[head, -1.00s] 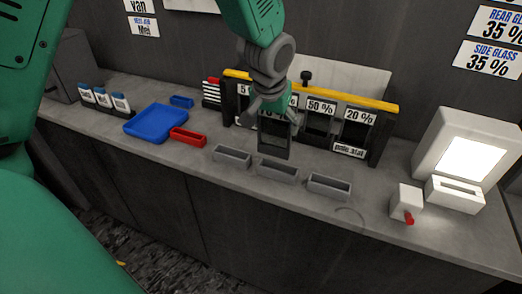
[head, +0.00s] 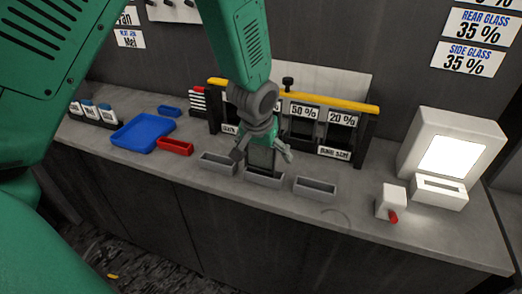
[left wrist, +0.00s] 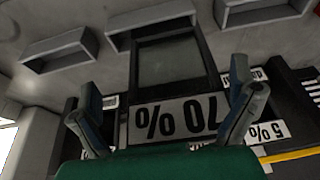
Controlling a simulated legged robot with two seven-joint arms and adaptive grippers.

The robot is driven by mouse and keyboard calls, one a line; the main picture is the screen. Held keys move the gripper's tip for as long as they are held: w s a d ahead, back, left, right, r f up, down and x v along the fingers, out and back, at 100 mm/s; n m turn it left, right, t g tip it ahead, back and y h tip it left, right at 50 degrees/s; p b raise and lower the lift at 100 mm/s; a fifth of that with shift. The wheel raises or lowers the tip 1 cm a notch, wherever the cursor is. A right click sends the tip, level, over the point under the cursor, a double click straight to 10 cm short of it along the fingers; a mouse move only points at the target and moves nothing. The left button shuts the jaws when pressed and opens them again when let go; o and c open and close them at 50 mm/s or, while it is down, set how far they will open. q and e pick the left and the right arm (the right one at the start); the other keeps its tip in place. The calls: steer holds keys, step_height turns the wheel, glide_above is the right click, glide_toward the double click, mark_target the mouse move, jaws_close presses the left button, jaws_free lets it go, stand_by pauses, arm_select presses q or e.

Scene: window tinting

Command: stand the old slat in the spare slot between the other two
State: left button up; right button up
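The old slat (head: 261,161) is a dark framed panel with a grey window. It stands about upright with its lower end at the middle grey slot (head: 264,180), between the left slot (head: 218,164) and the right slot (head: 315,187). My left gripper (head: 262,155) is over the slat's upper part with its fingers spread. In the left wrist view, the slat (left wrist: 172,62) carries a 70 % label, and the fingers of the gripper (left wrist: 164,85) stand apart on either side of it. The slat's top is hidden by the gripper in the head view. My right gripper is not in view.
Behind is a yellow-topped rack (head: 345,103) with 50 % and 20 % panels. A blue tray (head: 143,134) and red bin (head: 175,147) lie left. A white lit box (head: 452,145) and small white block with red knob (head: 391,201) stand right. The counter front is clear.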

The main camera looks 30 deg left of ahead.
arm_select(q)
steer(key=shift+s+d+r, duration=0.2)
steer(key=shift+d+r, duration=0.85)
steer(key=shift+r, duration=0.15)
glide_toward(270, 154)
steer(key=s+f+m+g+h, duration=0.1)
steer(key=s+f, duration=0.5)
steer(key=f, duration=0.3)
steer(key=s+f+m+g, duration=0.1)
steer(key=s+f, duration=0.5)
steer(key=f, duration=0.4)
steer(key=s+d+f+m+g, duration=0.1)
steer(key=s+f, duration=0.4)
steer(key=s, duration=0.3)
steer(key=s+d+f, duration=0.1)
steer(key=s+f, duration=0.3)
steer(key=s, duration=0.3)
step_height(270, 154, down, 9)
steer(key=a+b, duration=0.1)
steer(key=b, duration=0.6)
steer(key=shift+a, duration=0.3)
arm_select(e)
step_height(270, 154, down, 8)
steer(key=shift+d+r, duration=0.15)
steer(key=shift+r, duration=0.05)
